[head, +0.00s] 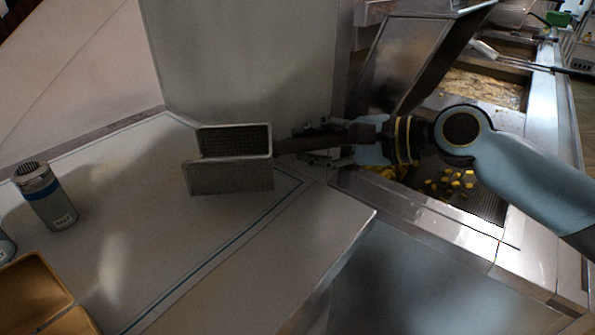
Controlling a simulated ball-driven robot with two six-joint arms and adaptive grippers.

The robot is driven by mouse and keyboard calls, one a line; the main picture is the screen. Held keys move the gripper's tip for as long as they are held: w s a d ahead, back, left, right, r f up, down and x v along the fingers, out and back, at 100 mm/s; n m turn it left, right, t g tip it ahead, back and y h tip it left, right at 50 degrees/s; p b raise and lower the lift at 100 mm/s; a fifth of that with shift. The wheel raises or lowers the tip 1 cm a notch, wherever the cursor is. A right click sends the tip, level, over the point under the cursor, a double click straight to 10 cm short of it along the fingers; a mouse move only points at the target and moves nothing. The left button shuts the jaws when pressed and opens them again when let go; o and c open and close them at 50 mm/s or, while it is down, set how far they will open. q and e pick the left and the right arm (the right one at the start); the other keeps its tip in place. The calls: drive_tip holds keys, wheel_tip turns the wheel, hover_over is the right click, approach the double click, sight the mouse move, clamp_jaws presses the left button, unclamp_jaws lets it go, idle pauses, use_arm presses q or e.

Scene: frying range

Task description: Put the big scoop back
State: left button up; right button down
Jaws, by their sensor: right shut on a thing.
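The big scoop (230,178) is a metal, box-shaped scoop with a dark perforated inner face, at the centre left of the head view. Its dark handle points right, toward my right gripper (318,143). My right gripper is shut on the handle near the counter's right edge. The scoop's lower edge is at or just over the pale counter (130,190); I cannot tell whether it touches. My left gripper is out of view.
A salt shaker (47,196) and a tan tray (35,295) are at the left. A grey panel (240,60) rises behind the scoop. On the right is a metal fry station (430,205) with yellow food pieces (450,182). The counter's middle is clear.

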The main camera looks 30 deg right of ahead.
drive_tip(key=x, duration=0.2)
drive_tip(key=shift+w+f, duration=0.15)
drive_tip(key=shift+f, duration=0.15)
drive_tip(key=shift+w+a+f, duration=0.1)
drive_tip(key=shift+f, duration=0.25)
drive_tip(key=shift+f+b, duration=0.5)
drive_tip(key=shift+f, duration=1.25)
drive_tip(key=c, duration=1.1)
unclamp_jaws()
drive_tip(key=shift+f, duration=0.1)
